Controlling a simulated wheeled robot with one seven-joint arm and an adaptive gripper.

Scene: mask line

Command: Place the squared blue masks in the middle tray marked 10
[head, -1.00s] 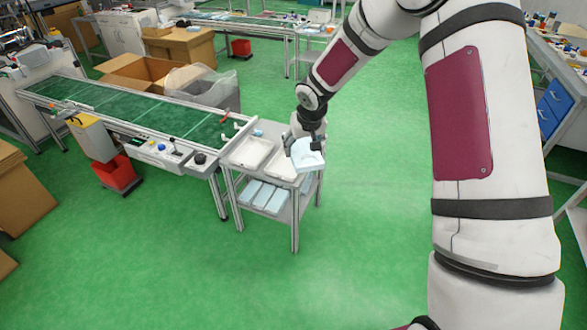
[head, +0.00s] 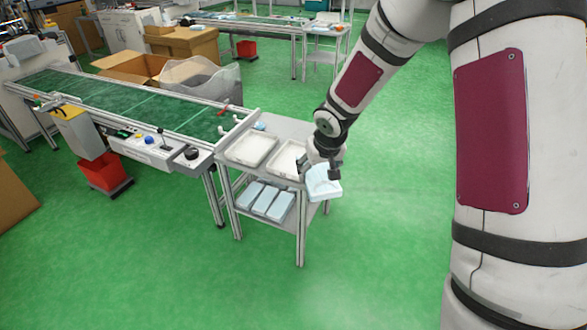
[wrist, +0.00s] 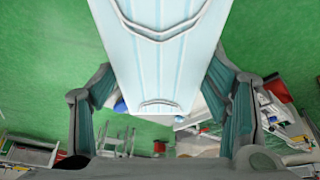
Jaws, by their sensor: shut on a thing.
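My gripper (head: 322,170) is shut on a light blue pleated mask (head: 323,186), which is tilted and held in the air at the right end of the metal cart. In the wrist view the mask (wrist: 160,60) fills the middle between my two fingers, with pale loops across it. I cannot tell whether it is one mask or a stack. On the cart top a white tray (head: 250,149) stands at the left and a second white tray (head: 286,158) beside it. My gripper and the mask hide the cart's right end. No tray number is readable.
The cart's lower shelf holds several light blue blocks (head: 266,200). A small blue item (head: 259,126) lies at the cart's back. The green conveyor (head: 130,100) adjoins the cart's left side. The floor right of the cart is clear.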

